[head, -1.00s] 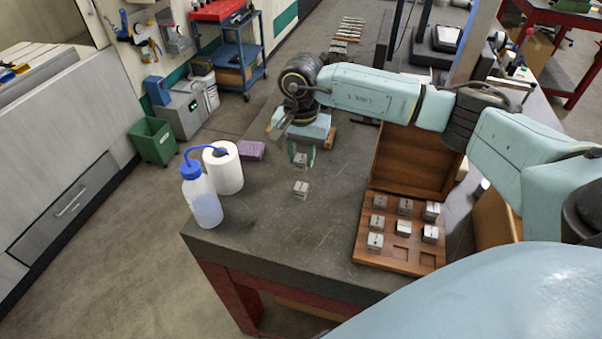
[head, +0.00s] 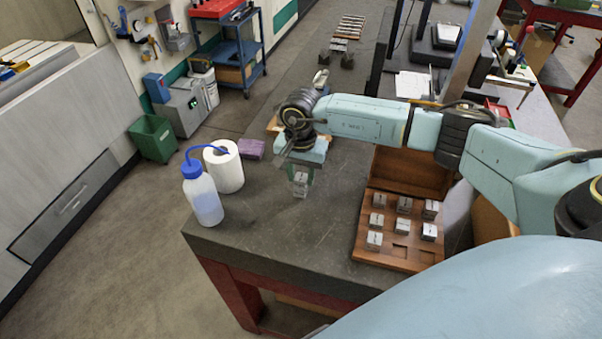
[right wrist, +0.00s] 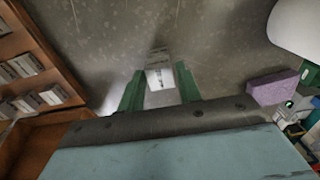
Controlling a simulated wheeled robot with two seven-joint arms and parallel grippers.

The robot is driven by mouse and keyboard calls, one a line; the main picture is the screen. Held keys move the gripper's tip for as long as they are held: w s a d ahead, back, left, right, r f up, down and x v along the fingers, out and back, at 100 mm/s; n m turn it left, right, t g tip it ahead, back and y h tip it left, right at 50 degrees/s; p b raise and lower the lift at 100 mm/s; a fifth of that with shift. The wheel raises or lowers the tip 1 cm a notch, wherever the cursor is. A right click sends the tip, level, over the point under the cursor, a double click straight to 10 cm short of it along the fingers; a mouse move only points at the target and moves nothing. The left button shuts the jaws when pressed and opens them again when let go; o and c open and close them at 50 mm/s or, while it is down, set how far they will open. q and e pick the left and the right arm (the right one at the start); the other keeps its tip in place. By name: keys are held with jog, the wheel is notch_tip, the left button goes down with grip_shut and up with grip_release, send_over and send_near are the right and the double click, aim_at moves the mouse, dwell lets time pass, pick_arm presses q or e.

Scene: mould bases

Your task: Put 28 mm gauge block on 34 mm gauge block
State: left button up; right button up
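My right gripper (head: 301,172) points down over the table, its green fingers on either side of a small grey steel block, the 28 mm gauge block by the task (head: 300,178). In the right wrist view the fingers appear closed on this block (right wrist: 160,78). A second grey block, seemingly the 34 mm gauge block (head: 300,191), stands on the table directly below it. It shows partly beyond the held block in the right wrist view (right wrist: 158,54). The two look lined up; I cannot tell whether they touch. Size marks are unreadable. My left gripper is out of view.
An open wooden case (head: 367,255) with several similar blocks and empty pockets lies to the right. A wash bottle (head: 204,197), a paper roll (head: 225,168) and a purple block (head: 252,148) stand left. The dark tabletop (head: 290,240) in front is clear.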

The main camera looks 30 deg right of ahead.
aim_at(301, 177)
jog(key=shift+o, duration=1.3)
jog(key=shift+r, duration=0.15)
jog(key=shift+r, duration=0.25)
notch_tip(301, 177, up, 12)
jog(key=b, duration=0.2)
jog(key=shift+f, duration=0.15)
